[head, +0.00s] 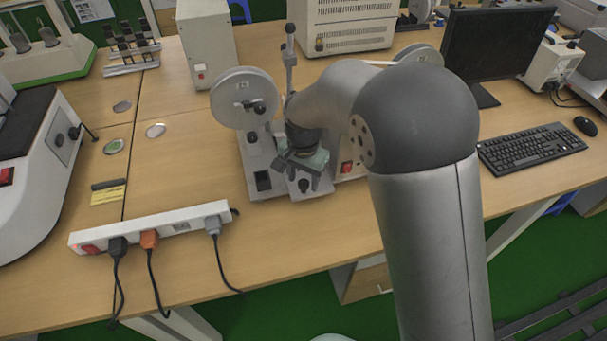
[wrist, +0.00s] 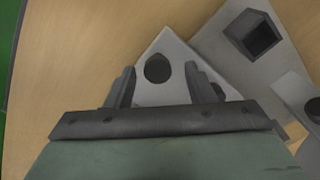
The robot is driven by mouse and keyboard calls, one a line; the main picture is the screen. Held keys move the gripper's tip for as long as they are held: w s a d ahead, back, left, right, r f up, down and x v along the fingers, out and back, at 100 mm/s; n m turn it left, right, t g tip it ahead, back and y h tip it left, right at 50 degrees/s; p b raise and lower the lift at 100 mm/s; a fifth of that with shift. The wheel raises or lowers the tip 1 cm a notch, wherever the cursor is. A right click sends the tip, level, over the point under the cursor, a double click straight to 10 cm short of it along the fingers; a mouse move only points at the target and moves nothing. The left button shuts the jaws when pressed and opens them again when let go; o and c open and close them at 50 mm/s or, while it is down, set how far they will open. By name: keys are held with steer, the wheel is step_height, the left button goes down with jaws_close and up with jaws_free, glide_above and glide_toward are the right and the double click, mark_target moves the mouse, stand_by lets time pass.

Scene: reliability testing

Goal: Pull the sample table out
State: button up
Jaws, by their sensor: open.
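A grey testing machine with two round wheels (head: 243,98) stands on the wooden table. A light grey plate with a dark round knob, which looks like the sample table (wrist: 178,50), sticks out at its front. The dark knob (head: 303,186) also shows in the head view. My gripper (head: 300,176) is over this plate, pointing down. In the wrist view, the fingers of my gripper (wrist: 160,88) are apart, with the knob (wrist: 157,68) seen in the gap between them. I cannot tell whether the fingers touch the plate. My gripper and arm hide much of the machine's middle.
A white power strip (head: 150,228) with several plugs lies at the front left. A red switch (head: 346,168) and a black square switch (head: 263,181) flank the plate. A keyboard (head: 530,146) and monitor (head: 493,45) stand right. The tabletop in front of the machine is clear.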

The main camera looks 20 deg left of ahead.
step_height(320, 180, up, 18)
steer(key=shift+f, duration=0.25)
stand_by(0.6)
steer(key=s+d, duration=0.2)
steer(key=d, duration=1)
steer(key=s+d, duration=0.2)
steer(key=d, duration=0.9)
steer(key=s+d+f+n, duration=0.1)
steer(key=s+d+f, duration=0.5)
steer(key=s+d, duration=0.6)
steer(key=shift+s+d+f+n+p, duration=0.2)
steer(key=shift+s+n+p, duration=0.15)
steer(key=shift+s, duration=0.1)
